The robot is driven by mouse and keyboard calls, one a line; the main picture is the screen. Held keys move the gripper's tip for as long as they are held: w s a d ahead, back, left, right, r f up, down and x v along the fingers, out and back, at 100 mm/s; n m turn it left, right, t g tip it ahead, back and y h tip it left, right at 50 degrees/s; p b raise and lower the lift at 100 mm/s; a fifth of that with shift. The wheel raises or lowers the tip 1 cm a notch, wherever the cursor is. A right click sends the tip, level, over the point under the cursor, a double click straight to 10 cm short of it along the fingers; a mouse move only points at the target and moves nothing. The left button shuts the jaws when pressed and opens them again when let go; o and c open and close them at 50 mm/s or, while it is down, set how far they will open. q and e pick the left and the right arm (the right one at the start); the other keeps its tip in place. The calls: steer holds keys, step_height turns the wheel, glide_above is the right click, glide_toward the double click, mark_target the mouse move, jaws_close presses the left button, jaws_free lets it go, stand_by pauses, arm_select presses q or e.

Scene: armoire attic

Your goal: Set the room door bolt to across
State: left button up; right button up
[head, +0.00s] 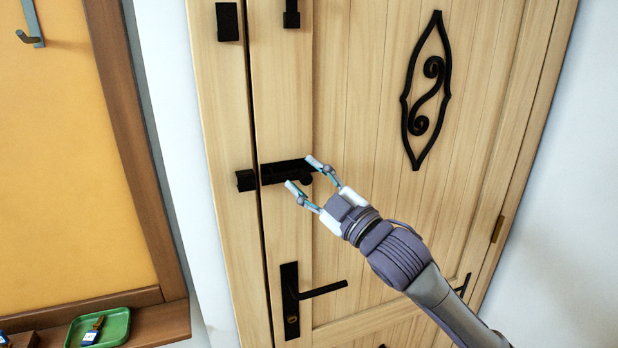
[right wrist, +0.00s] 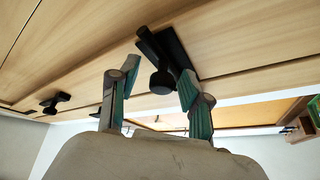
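The black door bolt (head: 284,171) is mounted on the wooden room door. Its small round knob (head: 306,180) is at the bolt's right end. The separate black keeper (head: 245,180) is on the frame to the left; a narrow gap lies between them, and I see no bar crossing it. My right gripper (head: 302,173) is open at the bolt's right end, its fingertips above and below the knob. In the right wrist view the knob (right wrist: 161,82) stands between the open fingers (right wrist: 158,82); contact cannot be told. My left gripper is not in view.
A black door handle (head: 318,290) sticks out below the bolt. A black scroll ornament (head: 424,90) is on the door's upper right. A green tray (head: 100,328) sits on a wooden ledge at the lower left. The space in front of the door looks clear.

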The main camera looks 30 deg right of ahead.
jaws_close()
